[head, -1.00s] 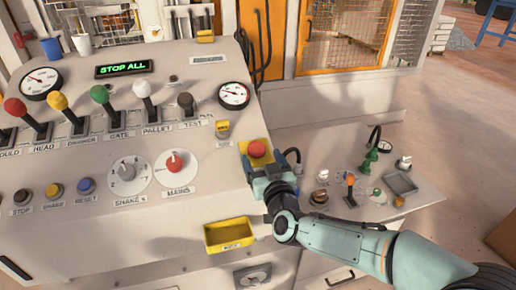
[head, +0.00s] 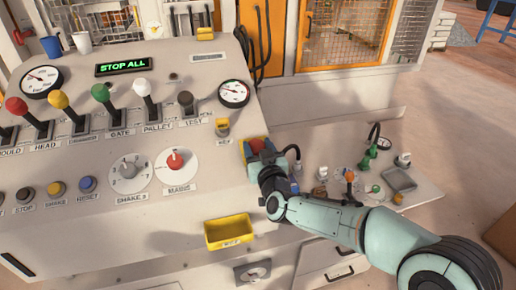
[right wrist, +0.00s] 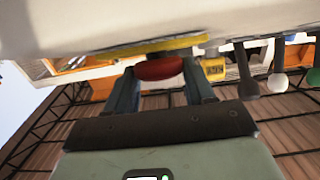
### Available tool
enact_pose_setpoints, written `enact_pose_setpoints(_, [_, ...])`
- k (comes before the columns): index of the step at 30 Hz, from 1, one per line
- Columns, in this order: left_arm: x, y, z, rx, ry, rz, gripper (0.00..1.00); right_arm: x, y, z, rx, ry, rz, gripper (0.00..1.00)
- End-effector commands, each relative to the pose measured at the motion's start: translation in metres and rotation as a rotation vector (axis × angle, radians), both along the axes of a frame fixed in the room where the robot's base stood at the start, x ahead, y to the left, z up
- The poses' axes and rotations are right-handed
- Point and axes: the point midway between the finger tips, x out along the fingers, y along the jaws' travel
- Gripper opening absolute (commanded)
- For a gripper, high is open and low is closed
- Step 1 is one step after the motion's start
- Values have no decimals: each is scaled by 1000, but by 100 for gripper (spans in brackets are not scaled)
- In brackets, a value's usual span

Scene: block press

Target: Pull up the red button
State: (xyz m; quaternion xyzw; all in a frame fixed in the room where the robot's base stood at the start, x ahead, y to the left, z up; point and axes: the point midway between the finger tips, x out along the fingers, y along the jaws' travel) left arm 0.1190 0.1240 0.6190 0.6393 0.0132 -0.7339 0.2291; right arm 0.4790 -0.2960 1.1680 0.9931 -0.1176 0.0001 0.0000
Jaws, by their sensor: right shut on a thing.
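The red button (head: 257,146) sits on a yellow plate (head: 246,158) at the right side of the sloped console. My right gripper (head: 262,155) is at the button and covers most of it in the head view. In the right wrist view the red button (right wrist: 159,69) is between the two fingers of my right gripper (right wrist: 162,80), which are shut on its sides. The yellow plate (right wrist: 165,47) lies just beyond the fingertips. My left gripper is in neither view.
The console (head: 190,125) carries levers, dials and small buttons left of my right gripper. A yellow tray (head: 229,233) is fixed below. A side shelf (head: 330,165) at the right holds small parts. A green display (head: 123,68) reads "STOP ALL".

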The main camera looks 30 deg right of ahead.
Motion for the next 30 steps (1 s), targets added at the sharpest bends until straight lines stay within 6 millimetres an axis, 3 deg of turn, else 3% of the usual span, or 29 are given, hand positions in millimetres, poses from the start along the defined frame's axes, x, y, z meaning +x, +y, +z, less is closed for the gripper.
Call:
enact_pose_setpoints(4, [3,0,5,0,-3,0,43,-6,1,15,1,-1,0,0])
enact_pose_setpoints(11, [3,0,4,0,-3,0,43,-6,1,15,-1,-3,0,0])
enact_pose_setpoints(12, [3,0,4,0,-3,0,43,-6,2,15,-1,-3,0,67])
enact_pose_setpoints(13, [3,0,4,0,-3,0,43,-6,2,15,-1,-3,0,76])
enact_pose_setpoints(14, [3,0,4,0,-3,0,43,-6,2,15,-1,-3,0,79])
enact_pose_setpoints(23, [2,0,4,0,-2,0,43,-7,2,14,0,-1,0,79])
enact_pose_setpoints(26, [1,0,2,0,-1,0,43,-15,3,14,2,-1,0,79])
enact_pose_setpoints(30, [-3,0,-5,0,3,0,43,-39,9,13,1,-3,0,79])
